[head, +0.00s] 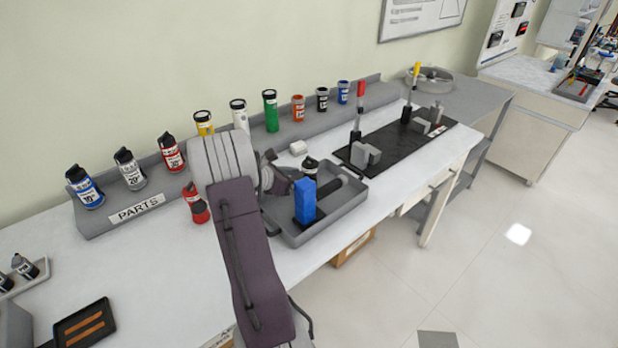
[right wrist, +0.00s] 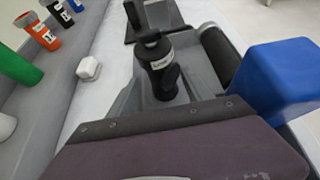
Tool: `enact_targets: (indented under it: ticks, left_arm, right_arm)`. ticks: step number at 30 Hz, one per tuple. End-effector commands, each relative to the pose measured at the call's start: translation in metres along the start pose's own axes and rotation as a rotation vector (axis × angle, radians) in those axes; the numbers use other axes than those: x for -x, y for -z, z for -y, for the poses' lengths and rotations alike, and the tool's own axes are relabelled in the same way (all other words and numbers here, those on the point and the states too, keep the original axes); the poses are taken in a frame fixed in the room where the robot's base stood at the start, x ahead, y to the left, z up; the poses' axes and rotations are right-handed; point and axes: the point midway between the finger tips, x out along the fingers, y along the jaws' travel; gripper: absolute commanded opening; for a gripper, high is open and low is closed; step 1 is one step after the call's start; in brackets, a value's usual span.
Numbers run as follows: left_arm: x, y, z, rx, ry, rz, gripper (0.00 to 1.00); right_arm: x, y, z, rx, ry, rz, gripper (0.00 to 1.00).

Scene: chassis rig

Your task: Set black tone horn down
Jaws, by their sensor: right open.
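The black tone horn (head: 310,167), a black bottle-like piece with a white label, stands upright in the grey tray (head: 345,213). It also shows upright in the right wrist view (right wrist: 160,68), just beyond the gripper's dark plate. My right gripper (head: 280,181) is open at the tray's left side, left of the horn. Its fingertips are partly hidden, and I cannot tell whether they touch the horn. My left gripper is in neither view.
A blue block (head: 305,201) stands in the tray near the gripper, with a dark cylinder (head: 347,186) lying beside it. A parts shelf (head: 225,158) with several coloured bottles runs along the wall. A white piece (head: 298,147) lies behind the tray. A black fixture mat (head: 395,137) lies right.

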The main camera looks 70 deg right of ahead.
Motion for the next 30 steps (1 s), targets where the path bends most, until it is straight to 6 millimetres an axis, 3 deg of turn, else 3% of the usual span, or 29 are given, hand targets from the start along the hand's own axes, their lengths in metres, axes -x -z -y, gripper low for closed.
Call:
enact_targets:
  ticks: [3, 9, 30]
  left_arm:
    - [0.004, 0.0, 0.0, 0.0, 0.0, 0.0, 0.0]
    - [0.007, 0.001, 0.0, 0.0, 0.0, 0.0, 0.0]
    - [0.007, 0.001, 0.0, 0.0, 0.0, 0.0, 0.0]
  right_arm:
    - [0.033, -0.001, -0.001, 0.002, -0.005, 0.0, 0.58]
    - [0.067, -0.001, -0.001, 0.0, -0.003, 0.0, 0.58]
    - [0.073, 0.0, 0.0, 0.001, 0.001, -0.001, 0.58]
